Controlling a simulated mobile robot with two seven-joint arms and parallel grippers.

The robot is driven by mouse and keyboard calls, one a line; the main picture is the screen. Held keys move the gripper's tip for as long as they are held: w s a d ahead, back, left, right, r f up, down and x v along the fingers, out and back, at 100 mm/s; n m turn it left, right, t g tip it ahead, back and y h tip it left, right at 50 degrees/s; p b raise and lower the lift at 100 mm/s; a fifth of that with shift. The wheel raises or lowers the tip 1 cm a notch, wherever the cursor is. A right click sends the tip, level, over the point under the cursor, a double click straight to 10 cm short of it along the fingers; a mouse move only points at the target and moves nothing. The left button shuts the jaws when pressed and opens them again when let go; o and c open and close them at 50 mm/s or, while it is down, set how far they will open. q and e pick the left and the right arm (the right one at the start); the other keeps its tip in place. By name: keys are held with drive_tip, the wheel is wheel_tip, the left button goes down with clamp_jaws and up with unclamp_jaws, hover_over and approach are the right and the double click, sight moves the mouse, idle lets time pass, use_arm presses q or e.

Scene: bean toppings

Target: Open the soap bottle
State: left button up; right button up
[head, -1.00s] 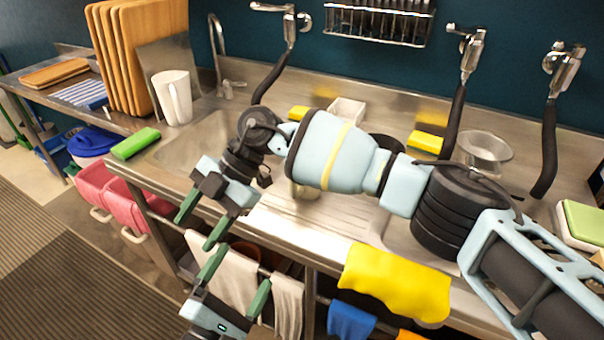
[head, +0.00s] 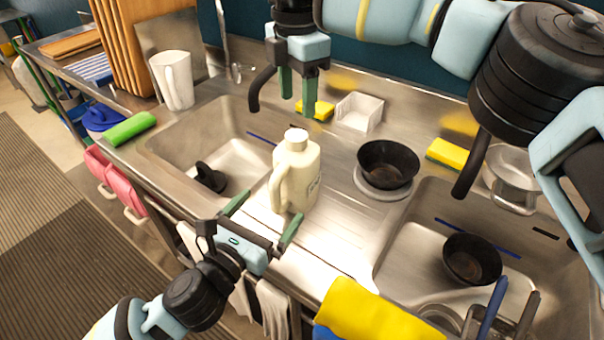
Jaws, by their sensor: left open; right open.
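A cream soap bottle (head: 297,178) with a white cap (head: 296,139) and a side handle stands upright on the steel drainboard between two sinks. The cap is on the bottle. My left gripper (head: 264,217) is open and empty, just in front of the bottle's lower part, its fingers pointing toward it. I cannot tell whether a finger touches the bottle. My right gripper (head: 298,107) is open and empty, pointing down above and behind the cap, apart from it.
A black bowl (head: 388,163) on a plate stands right of the bottle. A white square dish (head: 359,112) and yellow sponges (head: 447,153) lie behind. Sinks lie on both sides; the right one holds another black bowl (head: 472,259). A yellow cloth (head: 375,315) hangs over the front edge.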

sight(287, 187)
use_arm(q)
drive_tip(key=shift+s+r, duration=0.1)
drive_tip(key=shift+s, duration=0.05)
use_arm(e)
drive_tip(key=shift+s+a+r, duration=0.15)
drive_tip(key=shift+s, duration=0.15)
use_arm(q)
drive_tip(key=shift+w+d, duration=0.1)
drive_tip(key=shift+w, duration=0.15)
drive_tip(key=shift+x, duration=3.6)
use_arm(e)
drive_tip(key=shift+w, duration=0.1)
use_arm(q)
drive_tip(key=c, duration=2)
drive_tip(key=shift+o, duration=0.2)
use_arm(e)
drive_tip(key=m, duration=0.4)
drive_tip(key=shift+f, duration=0.2)
